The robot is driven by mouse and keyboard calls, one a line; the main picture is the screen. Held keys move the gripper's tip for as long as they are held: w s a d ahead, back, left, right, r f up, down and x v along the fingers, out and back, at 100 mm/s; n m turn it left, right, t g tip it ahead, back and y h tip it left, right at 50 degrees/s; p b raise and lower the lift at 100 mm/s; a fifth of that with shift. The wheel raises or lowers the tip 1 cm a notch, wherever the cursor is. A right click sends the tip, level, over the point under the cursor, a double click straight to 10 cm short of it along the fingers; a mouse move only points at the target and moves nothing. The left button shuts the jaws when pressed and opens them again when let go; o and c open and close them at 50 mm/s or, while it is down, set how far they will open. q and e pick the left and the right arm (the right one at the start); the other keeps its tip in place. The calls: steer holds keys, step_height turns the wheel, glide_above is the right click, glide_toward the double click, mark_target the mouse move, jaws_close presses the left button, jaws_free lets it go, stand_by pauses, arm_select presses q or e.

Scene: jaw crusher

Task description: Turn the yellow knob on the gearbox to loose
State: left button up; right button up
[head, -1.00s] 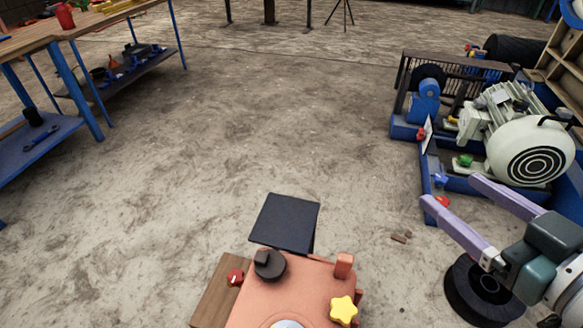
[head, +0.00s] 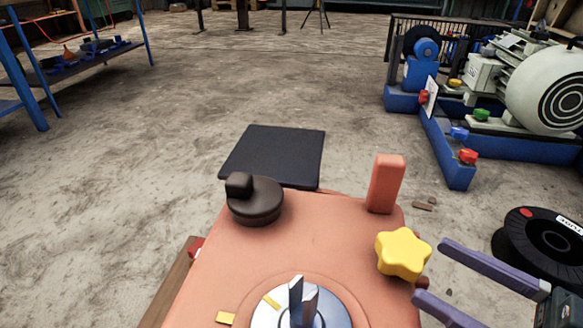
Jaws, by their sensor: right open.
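The yellow star-shaped knob (head: 403,253) sits on the right side of the orange gearbox (head: 300,235), near its right edge. My right gripper (head: 428,270) comes in from the lower right with its two purple fingers spread apart. Its fingertips are just right of the knob in the picture, with nothing between them. I cannot tell whether a fingertip touches the gearbox edge. Any marking for loose on the knob is not visible. My left gripper is not in view.
On the gearbox are a black round cap (head: 255,204), an upright orange block (head: 386,184) and a silver dial (head: 298,308) with a pointer. A black plate (head: 275,156) lies beyond. A black reel (head: 545,240) stands right. Blue-framed machinery (head: 450,150) is at back right.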

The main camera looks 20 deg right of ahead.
mark_target(366, 250)
steer(key=b+x, duration=0.3)
steer(key=x, duration=0.5)
steer(key=shift+w+a, duration=0.45)
steer(key=shift+w, duration=0.25)
steer(key=c, duration=1.1)
